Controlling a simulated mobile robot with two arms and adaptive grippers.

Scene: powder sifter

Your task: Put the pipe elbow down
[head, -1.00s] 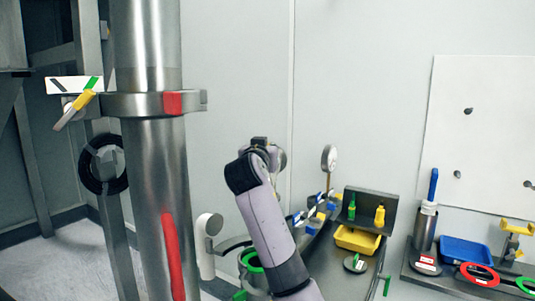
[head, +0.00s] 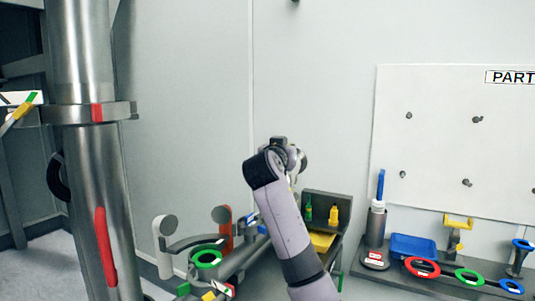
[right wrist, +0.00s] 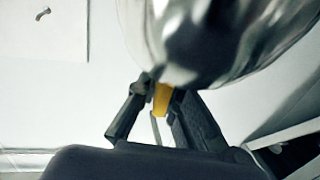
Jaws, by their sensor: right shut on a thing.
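In the right wrist view, a large shiny metal piece, which looks like the pipe elbow (right wrist: 225,40), fills the upper right and runs out of the frame. My right gripper (right wrist: 160,92) has its two dark fingers around a yellow part (right wrist: 162,99) just below the metal, and it is shut on it. In the head view, my right arm rises from the bottom middle, and its gripper end (head: 290,156) is in front of the pale wall, above the bench. The elbow is mostly or wholly hidden there by my arm. My left gripper is not in view.
A tall steel pipe (head: 85,180) with a clamp (head: 60,114) stands at the left. A green ring (head: 207,259) is left of my arm. Right of it are a dark stand with small bottles (head: 326,211), a blue tray (head: 413,246), a red ring (head: 422,267) and a yellow-topped stand (head: 457,222).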

